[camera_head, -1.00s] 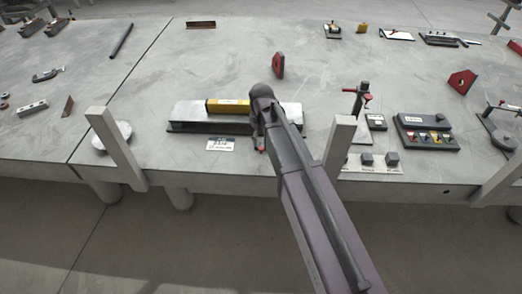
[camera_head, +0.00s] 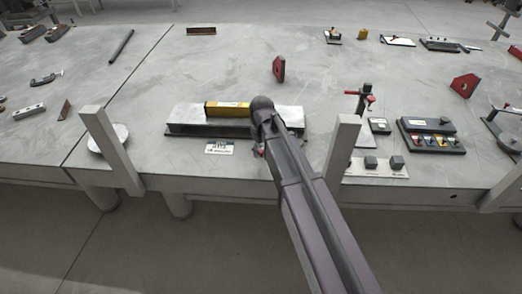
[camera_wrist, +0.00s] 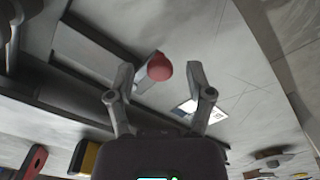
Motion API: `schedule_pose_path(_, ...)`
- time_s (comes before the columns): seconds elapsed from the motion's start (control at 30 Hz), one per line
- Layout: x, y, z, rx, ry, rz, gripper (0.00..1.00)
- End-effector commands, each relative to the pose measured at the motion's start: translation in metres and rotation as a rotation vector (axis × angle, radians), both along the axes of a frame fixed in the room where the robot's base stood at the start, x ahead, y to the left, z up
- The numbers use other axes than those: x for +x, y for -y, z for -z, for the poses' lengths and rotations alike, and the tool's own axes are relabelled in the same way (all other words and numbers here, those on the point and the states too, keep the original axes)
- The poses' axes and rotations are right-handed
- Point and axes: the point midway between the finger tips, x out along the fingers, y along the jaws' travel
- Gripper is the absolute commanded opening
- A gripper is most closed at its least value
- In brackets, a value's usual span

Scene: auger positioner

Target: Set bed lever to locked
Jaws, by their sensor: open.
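The bed (camera_head: 182,116) is a long grey metal block on a dark base near the table's front edge. A red ball knob (camera_wrist: 160,67) on a short grey stem, apparently the bed lever, shows in the wrist view. My gripper (camera_wrist: 160,76) is open, with one finger on each side of the knob in that picture. Contact with the knob cannot be told. In the head view my arm covers the bed's right part and most of the gripper. A small red spot there, likely the knob, shows beside the arm. The lever's setting cannot be read.
A yellow bar (camera_head: 228,109) lies on the bed, with a white label card (camera_head: 220,148) in front. A red-handled stand (camera_head: 361,98) and a dark box with coloured markers (camera_head: 428,134) stand to the right. Upright grey posts (camera_head: 343,147) flank the front edge.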

Motion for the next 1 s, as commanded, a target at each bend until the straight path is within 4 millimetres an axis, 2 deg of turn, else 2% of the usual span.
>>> schedule_pose_path(0.1, 0.0, 0.0001, -0.0001, 0.0, 0.0, 0.0, 0.67)
schedule_pose_path(0.33, 0.0001, 0.0002, -0.0001, 0.0, 0.0, 0.0, 0.0)
schedule_pose_path(1.0, -0.0019, -0.0038, 0.0, 0.002, -0.002, -0.033, 0.0)
